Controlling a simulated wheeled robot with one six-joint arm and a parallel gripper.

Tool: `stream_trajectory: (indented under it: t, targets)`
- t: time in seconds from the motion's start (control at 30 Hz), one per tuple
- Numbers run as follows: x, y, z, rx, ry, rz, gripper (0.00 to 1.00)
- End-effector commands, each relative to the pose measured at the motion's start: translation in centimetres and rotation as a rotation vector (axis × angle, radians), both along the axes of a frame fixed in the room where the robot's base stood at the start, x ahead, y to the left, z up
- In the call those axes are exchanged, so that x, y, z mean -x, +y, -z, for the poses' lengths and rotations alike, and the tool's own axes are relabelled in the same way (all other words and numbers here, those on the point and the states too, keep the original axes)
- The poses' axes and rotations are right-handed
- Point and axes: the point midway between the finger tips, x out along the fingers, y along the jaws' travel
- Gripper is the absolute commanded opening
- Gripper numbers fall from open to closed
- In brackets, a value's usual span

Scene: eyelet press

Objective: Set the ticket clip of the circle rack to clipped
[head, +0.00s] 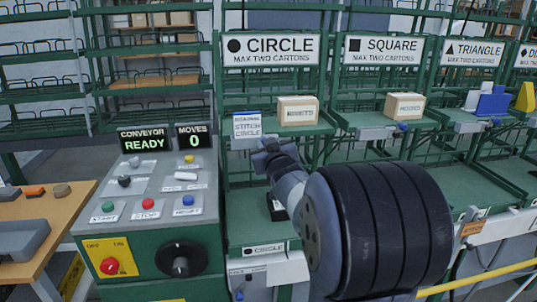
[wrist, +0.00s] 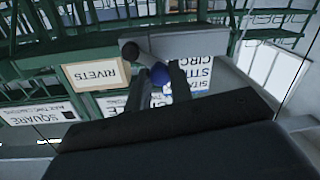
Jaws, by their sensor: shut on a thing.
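The circle rack's sign (head: 270,48) is at the upper middle of the head view. A white ticket (head: 247,124) with printed text stands on the rack's front edge, above a grey clip plate (head: 243,143). My gripper (head: 266,150) is at that front edge, just right of the plate. In the wrist view, which is upside down, my gripper (wrist: 157,76) is shut on a blue knob (wrist: 160,74) of the ticket clip. A grey lever with a dark round end (wrist: 130,50) shows beside it. In the head view my gripper hides the knob, and I cannot tell the clip's setting.
A carton marked RIVETS (wrist: 95,74) sits on the circle shelf, close behind the gripper. The square rack (head: 383,48) and triangle rack (head: 473,51) stand to the right. A control panel (head: 150,200) stands left, its display (head: 146,140) reading CONVEYOR READY.

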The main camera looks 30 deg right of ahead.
Motion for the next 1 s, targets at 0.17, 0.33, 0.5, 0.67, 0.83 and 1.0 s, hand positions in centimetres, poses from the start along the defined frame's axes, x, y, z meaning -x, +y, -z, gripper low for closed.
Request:
stream_trajectory:
  t: [0.17, 0.33, 0.5, 0.67, 0.83, 1.0]
  targets:
    - [-0.02, 0.16, 0.33, 0.057, 0.017, -0.001, 0.00]
    - [-0.02, 0.18, 0.21, 0.064, 0.021, 0.000, 0.00]
    - [-0.02, 0.17, 0.24, 0.063, 0.020, 0.000, 0.22]
    - [-0.03, 0.16, 0.23, 0.062, 0.020, 0.000, 0.35]
    - [-0.03, 0.15, 0.22, 0.061, 0.019, 0.000, 0.43]
    - [0.02, 0.15, 0.19, 0.061, 0.019, 0.000, 0.43]
